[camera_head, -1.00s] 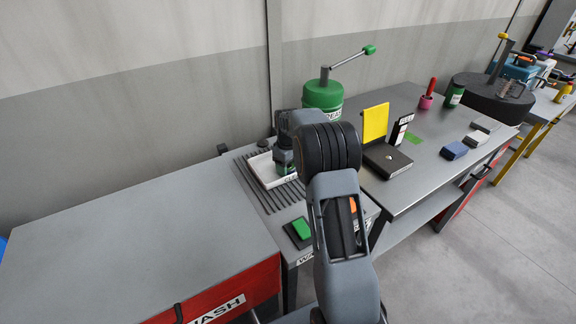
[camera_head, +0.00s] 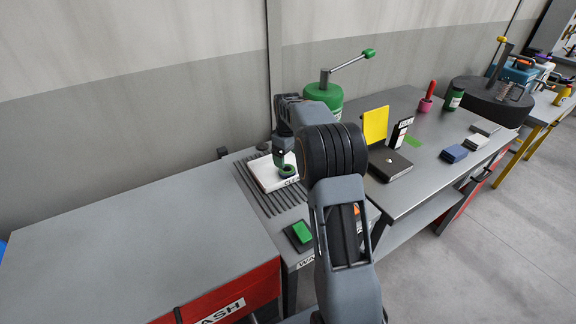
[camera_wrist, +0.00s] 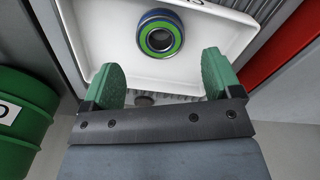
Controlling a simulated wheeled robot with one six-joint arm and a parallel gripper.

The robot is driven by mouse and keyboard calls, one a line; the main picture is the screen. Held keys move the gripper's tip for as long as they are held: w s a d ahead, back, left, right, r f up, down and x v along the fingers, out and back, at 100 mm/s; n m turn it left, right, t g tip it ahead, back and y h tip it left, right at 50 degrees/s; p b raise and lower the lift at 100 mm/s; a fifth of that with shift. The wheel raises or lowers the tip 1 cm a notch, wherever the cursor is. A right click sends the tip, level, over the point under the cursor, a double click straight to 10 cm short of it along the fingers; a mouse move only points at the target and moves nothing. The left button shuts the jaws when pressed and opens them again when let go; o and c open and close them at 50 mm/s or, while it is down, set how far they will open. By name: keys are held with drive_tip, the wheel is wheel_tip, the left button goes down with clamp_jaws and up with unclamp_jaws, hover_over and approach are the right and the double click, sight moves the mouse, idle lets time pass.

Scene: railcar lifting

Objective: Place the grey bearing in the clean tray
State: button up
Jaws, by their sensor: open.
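The clean tray is a white, shallow, rimmed tray (camera_head: 262,173) on the slatted part of the bench, and its inside fills much of the wrist view (camera_wrist: 112,40). The bearing (camera_wrist: 160,38), a ring with a bright green face, a dark blue edge and a grey bore, appears to lie flat on the tray's floor in the wrist view. My gripper (camera_wrist: 161,75) is open, with its two green-padded fingers apart and the bearing beyond their tips, not touched by them. In the head view my gripper (camera_head: 285,160) is over the tray's right part and hides some of it.
A green drum with a lever (camera_head: 324,96) stands behind my arm. A yellow panel (camera_head: 375,124) and a dark box (camera_head: 390,166) stand on the bench to the right. A green button (camera_head: 301,232) is at the front. The left bench top (camera_head: 130,250) is clear.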

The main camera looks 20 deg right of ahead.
sight(287, 170)
drive_tip(key=s+a+r+m, duration=0.1)
drive_tip(key=s+a+r, duration=0.35)
drive_tip(key=r, duration=0.45)
drive_tip(key=s+a+f+m+t, duration=0.1)
drive_tip(key=s+a+f+m, duration=0.1)
drive_tip(key=s, duration=0.9)
drive_tip(key=s+a+f+m+t, duration=0.2)
drive_tip(key=s+a, duration=0.3)
drive_tip(key=s, duration=0.7)
drive_tip(key=shift+a+f+m+t, duration=0.2)
drive_tip(key=shift+m+t, duration=0.1)
drive_tip(key=shift+m, duration=0.1)
